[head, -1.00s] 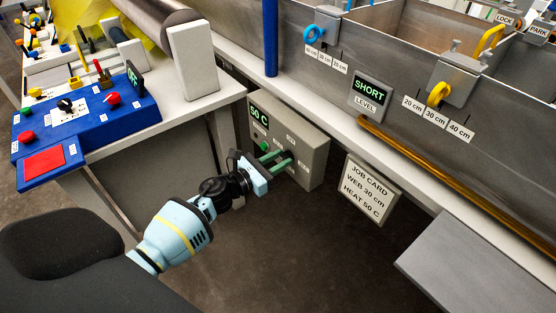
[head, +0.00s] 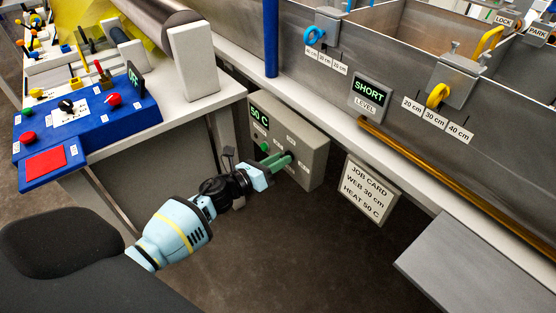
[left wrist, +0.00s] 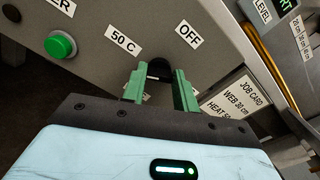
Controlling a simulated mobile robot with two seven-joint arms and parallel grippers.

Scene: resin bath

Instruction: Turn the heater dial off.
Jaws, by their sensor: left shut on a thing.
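The heater box (head: 317,163) is a grey box under the edge of the bath bench, with a lit display (head: 259,115) reading 50 C. My right gripper is out of view.
A green button (left wrist: 60,45) is on the box left of the dial. A job card (head: 368,190) hangs to the right, reading WEB 30 cm, HEAT 50 C. A blue control panel (head: 85,125) stands at left, and a grey surface (head: 470,260) juts out lower right.

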